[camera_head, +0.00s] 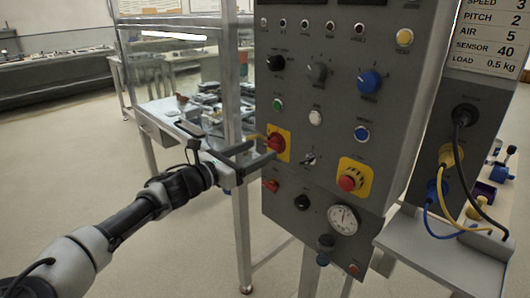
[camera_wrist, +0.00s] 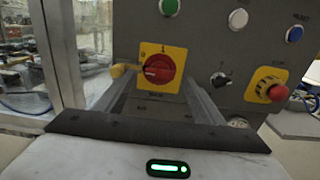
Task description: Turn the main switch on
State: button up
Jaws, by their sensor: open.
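The main switch (camera_head: 277,142) is a red rotary knob on a yellow square plate, on the left side of the grey control panel (camera_head: 330,110). In the wrist view the switch (camera_wrist: 159,68) sits straight ahead, with its handle lying roughly level, slightly tilted. My gripper (camera_head: 262,152) is open in front of the switch. In the wrist view its two fingers lie to the left and right of the knob, near the lower part of the yellow plate. I cannot tell whether the fingertips touch the panel.
A red mushroom button (camera_head: 347,183) on a yellow plate is right of the switch. Other knobs and buttons, such as a blue knob (camera_head: 369,82), crowd the panel. A gauge (camera_head: 343,220) sits below. A glass-walled bench (camera_head: 190,115) stands left; cables (camera_head: 452,190) hang at right.

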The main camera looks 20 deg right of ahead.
aim_at(270, 145)
jog(key=shift+b+x, duration=0.3)
jog(key=shift+x, duration=1.55)
jog(key=c, duration=1)
jog(key=shift+c, duration=0.2)
